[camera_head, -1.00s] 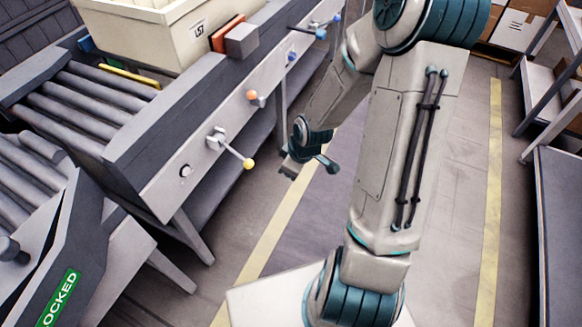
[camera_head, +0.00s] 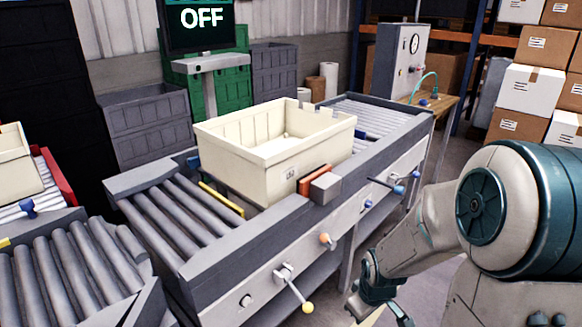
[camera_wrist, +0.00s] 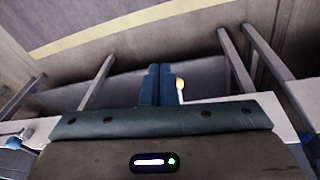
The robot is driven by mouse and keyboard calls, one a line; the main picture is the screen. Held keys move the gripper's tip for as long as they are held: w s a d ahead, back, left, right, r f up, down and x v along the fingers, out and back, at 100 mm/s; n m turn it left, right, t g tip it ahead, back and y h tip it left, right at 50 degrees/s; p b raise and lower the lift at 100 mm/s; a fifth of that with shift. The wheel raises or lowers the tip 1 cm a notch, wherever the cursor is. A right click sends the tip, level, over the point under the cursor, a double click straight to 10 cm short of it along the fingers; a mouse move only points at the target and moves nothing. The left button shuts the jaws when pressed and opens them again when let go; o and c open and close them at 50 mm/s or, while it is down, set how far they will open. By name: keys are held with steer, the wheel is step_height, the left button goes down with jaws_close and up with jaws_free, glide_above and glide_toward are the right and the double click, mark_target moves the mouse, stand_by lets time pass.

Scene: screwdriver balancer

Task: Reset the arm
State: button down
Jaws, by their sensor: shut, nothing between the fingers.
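My arm comes in at the right of the head view, bent down beside the conveyor's front side. My gripper (camera_head: 376,298) hangs low in front of the conveyor, to the right of a lever with a yellow knob (camera_head: 307,307). In the wrist view my gripper (camera_wrist: 158,68) shows two blue fingers shut together with nothing between them. The yellow knob (camera_wrist: 180,84) shows just right of the fingers there; whether it touches them I cannot tell.
A cream crate (camera_head: 270,150) sits on the roller conveyor (camera_head: 170,225). Orange and blue knobs stick out of its front panel. A screen (camera_head: 202,22) reads OFF. Stacked boxes (camera_head: 530,85) stand at the back right. Some floor shows around my gripper.

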steer(key=s+a+r+m+p, duration=0.1)
steer(key=s+r+m+p, duration=0.2)
steer(key=r, duration=1)
steer(key=s+a+r+m+p, duration=0.1)
steer(key=s+r+m+p, duration=0.3)
steer(key=r, duration=0.9)
steer(key=s+p, duration=0.2)
steer(key=s, duration=0.2)
steer(key=shift+s+a+r, duration=0.25)
steer(key=shift+s+a, duration=0.05)
steer(key=shift+s, duration=0.1)
